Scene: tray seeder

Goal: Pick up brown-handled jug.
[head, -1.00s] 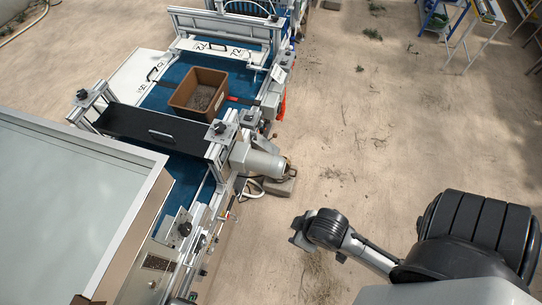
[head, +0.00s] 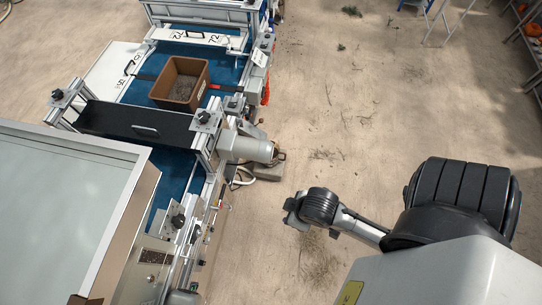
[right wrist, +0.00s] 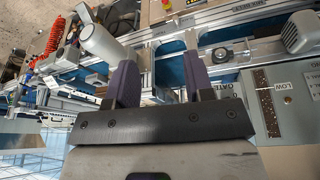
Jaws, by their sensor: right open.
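I see no brown-handled jug in either view. My right gripper (right wrist: 160,82) is open in the right wrist view, with two dark fingers apart and nothing between them. Beyond the fingers are the seeder's metal rail and blue belt. In the head view my right arm reaches in from the lower right over bare floor, its dark end to the right of the seeder; the fingers cannot be made out there. My left gripper is in neither view.
The tray seeder (head: 146,132) fills the left, with a blue belt (head: 174,175) and a brown box (head: 157,97) of dark material on it. A grey motor (head: 247,149) juts out on its right. Open floor (head: 380,110) lies to the right. A rack with orange items (head: 533,30) stands at the far right edge.

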